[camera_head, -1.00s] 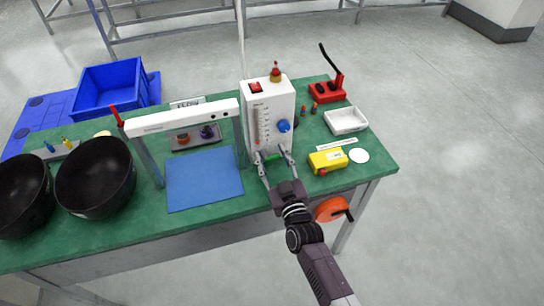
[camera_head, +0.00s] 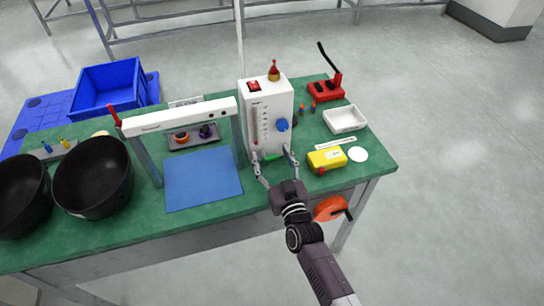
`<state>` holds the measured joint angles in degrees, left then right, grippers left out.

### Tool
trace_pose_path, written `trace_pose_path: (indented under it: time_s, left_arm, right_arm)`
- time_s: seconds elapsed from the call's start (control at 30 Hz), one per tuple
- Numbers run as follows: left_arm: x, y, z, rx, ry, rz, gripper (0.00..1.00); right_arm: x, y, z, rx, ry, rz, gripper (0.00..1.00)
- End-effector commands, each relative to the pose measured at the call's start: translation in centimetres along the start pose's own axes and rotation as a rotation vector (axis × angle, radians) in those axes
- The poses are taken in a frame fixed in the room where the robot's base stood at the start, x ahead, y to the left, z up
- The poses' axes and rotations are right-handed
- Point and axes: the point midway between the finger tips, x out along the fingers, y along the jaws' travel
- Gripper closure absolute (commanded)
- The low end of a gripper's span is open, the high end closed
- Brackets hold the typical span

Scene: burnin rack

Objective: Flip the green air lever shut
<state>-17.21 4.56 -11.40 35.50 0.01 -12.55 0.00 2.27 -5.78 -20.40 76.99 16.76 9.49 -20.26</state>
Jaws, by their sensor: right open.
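The green air lever (camera_head: 270,156) is a small green piece low on the front of the white box (camera_head: 268,108). That box has a scale, a blue knob and a red switch. My right gripper (camera_head: 274,154) is open at the foot of the box, one finger to each side of the green lever. I cannot tell whether a finger touches it. The lever's exact angle is too small to tell. My left gripper is out of view.
A yellow device (camera_head: 326,160) and a white tray (camera_head: 344,119) lie right of the box. A white-topped gate frame (camera_head: 180,119) stands left over a blue mat (camera_head: 202,184). Two black bowls (camera_head: 93,180) are farther left. An orange reel (camera_head: 328,209) hangs at the table's front edge.

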Motion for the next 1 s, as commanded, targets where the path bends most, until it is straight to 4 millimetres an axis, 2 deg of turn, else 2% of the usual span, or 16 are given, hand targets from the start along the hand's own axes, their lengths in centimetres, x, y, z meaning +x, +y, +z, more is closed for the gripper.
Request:
trace_pose_path:
  time_s: [0.17,0.27,0.5,0.7,0.83,1.0]
  left_arm:
    - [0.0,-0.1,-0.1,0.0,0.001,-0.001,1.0]
    - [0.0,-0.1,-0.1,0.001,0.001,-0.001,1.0]
    - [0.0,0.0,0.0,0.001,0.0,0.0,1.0]
    - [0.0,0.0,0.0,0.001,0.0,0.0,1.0]
    - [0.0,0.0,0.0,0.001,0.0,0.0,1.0]
    - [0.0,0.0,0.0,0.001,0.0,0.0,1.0]
  right_arm:
    - [-1.1,0.0,0.1,-0.001,-0.002,0.0,0.41]
    - [-2.6,-0.1,0.2,0.0,-0.003,-0.001,0.41]
    - [-7.4,0.0,0.1,0.0,-0.003,0.0,0.41]
    - [-10.5,0.0,0.1,0.001,-0.002,0.0,0.41]
    - [-11.6,0.1,0.1,0.001,-0.001,0.0,0.41]
    - [-12.0,0.1,0.0,0.001,0.001,0.001,0.41]
